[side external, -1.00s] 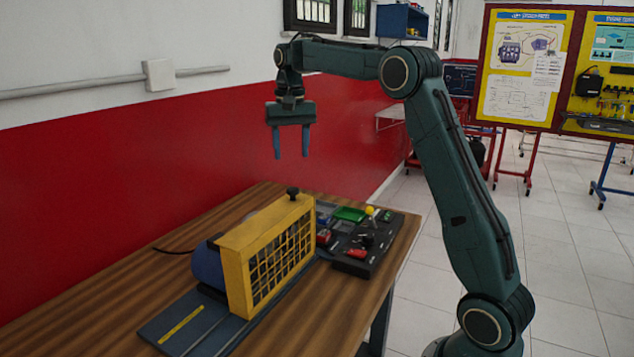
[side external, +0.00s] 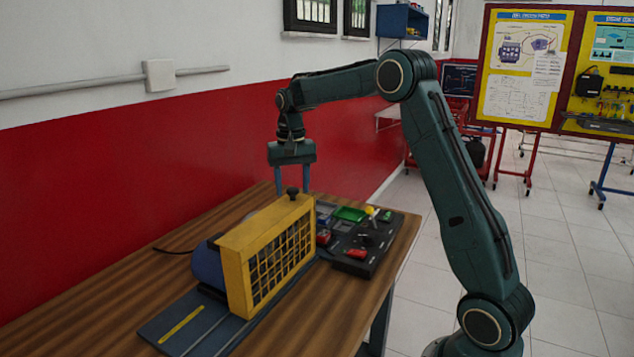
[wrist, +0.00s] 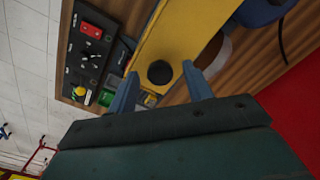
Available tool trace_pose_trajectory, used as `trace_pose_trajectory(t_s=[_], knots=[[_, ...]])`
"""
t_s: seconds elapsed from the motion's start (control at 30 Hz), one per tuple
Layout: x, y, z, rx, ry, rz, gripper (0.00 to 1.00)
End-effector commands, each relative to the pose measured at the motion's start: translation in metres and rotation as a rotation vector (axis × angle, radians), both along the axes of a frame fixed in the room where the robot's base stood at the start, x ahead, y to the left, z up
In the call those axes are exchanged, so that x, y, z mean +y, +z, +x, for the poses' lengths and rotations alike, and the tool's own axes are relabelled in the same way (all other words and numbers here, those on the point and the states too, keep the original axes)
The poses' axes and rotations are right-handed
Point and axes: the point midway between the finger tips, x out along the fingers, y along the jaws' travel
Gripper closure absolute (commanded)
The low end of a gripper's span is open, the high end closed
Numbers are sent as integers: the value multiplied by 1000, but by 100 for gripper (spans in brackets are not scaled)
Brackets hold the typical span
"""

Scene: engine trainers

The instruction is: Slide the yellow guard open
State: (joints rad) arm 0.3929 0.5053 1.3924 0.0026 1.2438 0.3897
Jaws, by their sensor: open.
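The yellow guard (side external: 238,262) is a box-shaped cover with a mesh front, standing on a dark rail base (side external: 170,318) on the table. A black knob (side external: 292,192) stands on its top, near the end by the control panel. My gripper (side external: 292,189) is open and points down at the knob, with its fingers on either side of it in the picture. In the wrist view, the knob (wrist: 160,73) lies between the open fingertips, with gaps on both sides. The guard's top (wrist: 185,30) runs up and away. Whether the fingertips reach down to knob height is hard to tell.
A dark control panel (side external: 375,240) with coloured buttons sits at the guard's right end. A blue motor-like body (side external: 208,265) is partly hidden behind the guard. The wooden table (side external: 95,295) is clear at left. A red and white wall stands behind.

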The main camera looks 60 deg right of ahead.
Motion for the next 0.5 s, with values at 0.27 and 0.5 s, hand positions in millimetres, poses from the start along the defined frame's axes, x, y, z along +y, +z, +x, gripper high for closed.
trace_pose_trajectory(t_s=[0.27, 0.5], knots=[[0, 0, 0, 0, 0, 0, 77], [0, 0, 0, 0, 0, 0, 100]])
